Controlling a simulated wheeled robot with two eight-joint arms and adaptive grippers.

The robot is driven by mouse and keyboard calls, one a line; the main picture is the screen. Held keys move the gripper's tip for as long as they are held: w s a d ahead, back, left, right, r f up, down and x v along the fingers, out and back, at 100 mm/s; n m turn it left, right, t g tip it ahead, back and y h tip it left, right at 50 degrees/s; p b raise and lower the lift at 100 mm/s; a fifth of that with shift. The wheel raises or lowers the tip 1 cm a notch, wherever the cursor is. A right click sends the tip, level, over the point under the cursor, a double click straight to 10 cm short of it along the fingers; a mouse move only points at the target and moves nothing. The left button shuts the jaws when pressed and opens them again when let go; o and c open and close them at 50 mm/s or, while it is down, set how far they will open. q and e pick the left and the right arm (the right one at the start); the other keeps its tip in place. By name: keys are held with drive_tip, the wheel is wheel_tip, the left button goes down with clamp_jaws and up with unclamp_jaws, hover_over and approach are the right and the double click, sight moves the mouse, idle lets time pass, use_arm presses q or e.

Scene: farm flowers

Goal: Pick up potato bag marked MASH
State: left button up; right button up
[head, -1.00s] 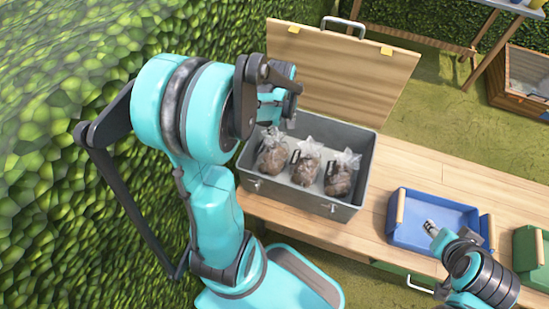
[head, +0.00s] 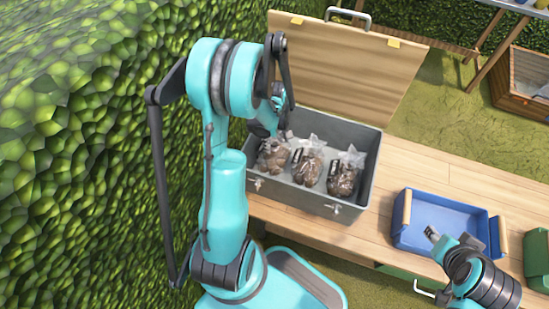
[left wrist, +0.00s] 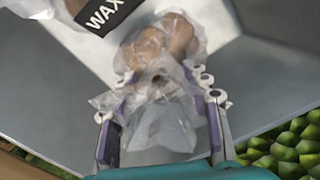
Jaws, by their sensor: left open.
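Three clear bags of brown potatoes stand in a grey metal box (head: 372,170): a left bag (head: 273,156), a middle bag (head: 309,165) and a right bag (head: 342,180). Their dark labels are too small to read in the head view. My left gripper (head: 280,132) is over the left bag. In the left wrist view my left gripper (left wrist: 163,88) is open, its fingers on either side of the clear top of a bag (left wrist: 150,45). A black label (left wrist: 102,14) there reads "WAX", cut off by the frame. My right gripper (head: 432,235) is near a blue tray.
The box's wooden lid (head: 345,65) stands open behind it. The blue tray (head: 408,240) on the wooden table (head: 420,165) looks empty. A green container (head: 538,262) is at the right edge. A leafy hedge (head: 80,160) is close on the left.

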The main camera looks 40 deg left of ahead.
use_arm(q)
drive_tip(key=shift+r, duration=0.15)
drive_tip(key=shift+c, duration=0.6)
clamp_jaws()
drive_tip(key=shift+r, duration=0.1)
